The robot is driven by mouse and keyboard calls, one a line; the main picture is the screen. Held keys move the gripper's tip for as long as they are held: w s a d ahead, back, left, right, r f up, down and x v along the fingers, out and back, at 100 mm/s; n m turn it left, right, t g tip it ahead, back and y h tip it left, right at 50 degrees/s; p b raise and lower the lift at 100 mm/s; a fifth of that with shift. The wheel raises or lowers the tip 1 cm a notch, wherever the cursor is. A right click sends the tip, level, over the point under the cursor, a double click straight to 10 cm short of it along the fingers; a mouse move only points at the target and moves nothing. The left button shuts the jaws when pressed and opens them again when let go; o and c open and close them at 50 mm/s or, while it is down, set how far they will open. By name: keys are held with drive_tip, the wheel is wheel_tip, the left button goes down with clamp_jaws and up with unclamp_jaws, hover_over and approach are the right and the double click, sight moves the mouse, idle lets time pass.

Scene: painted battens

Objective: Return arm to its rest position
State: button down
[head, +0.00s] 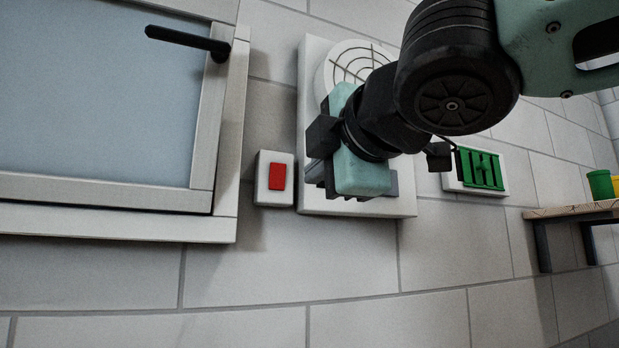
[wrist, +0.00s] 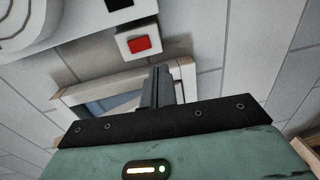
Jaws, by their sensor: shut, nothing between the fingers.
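My arm reaches in from the upper right in the head view. My gripper (head: 324,178) is in front of the lower part of a white wall panel with a round grille (head: 350,62), and it hides part of that panel. In the wrist view the two dark fingers of my gripper (wrist: 160,78) are together, with nothing between them. They point towards the wall, below a white switch plate with a red rocker (wrist: 138,45). Whether the fingertips touch anything cannot be told.
The red switch (head: 277,177) is just left of my gripper. Further left is a framed pane (head: 228,130) with a black handle (head: 187,38) sticking out. At right are a green slatted fitting (head: 480,168) and a wooden shelf (head: 570,210) with green and yellow cups. The lower wall is bare.

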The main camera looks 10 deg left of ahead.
idle(0.6)
drive_tip(key=s+d+f+m+g+h, duration=0.1)
drive_tip(key=d+f+m+g+h, duration=0.15)
drive_tip(key=f, duration=0.75)
drive_tip(key=d+f+m+g+h, duration=0.2)
drive_tip(key=d+f+m, duration=0.15)
drive_tip(key=f, duration=0.65)
drive_tip(key=s+d+f+m+g+h, duration=0.1)
drive_tip(key=d+f+m+g+h, duration=0.15)
drive_tip(key=f, duration=0.85)
drive_tip(key=s+d+f+m+g+h, duration=0.1)
drive_tip(key=s+d+f+m+g, duration=0.2)
drive_tip(key=s+d+f, duration=0.3)
drive_tip(key=s+d+f+m+g+h, duration=0.1)
drive_tip(key=s+d+f+m+g, duration=0.3)
drive_tip(key=s+f, duration=0.4)
wheel_tip(320, 180, down, 2)
drive_tip(key=shift+s+d+f+m, duration=0.25)
drive_tip(key=shift+s+d+m, duration=0.15)
drive_tip(key=shift+d+m, duration=0.4)
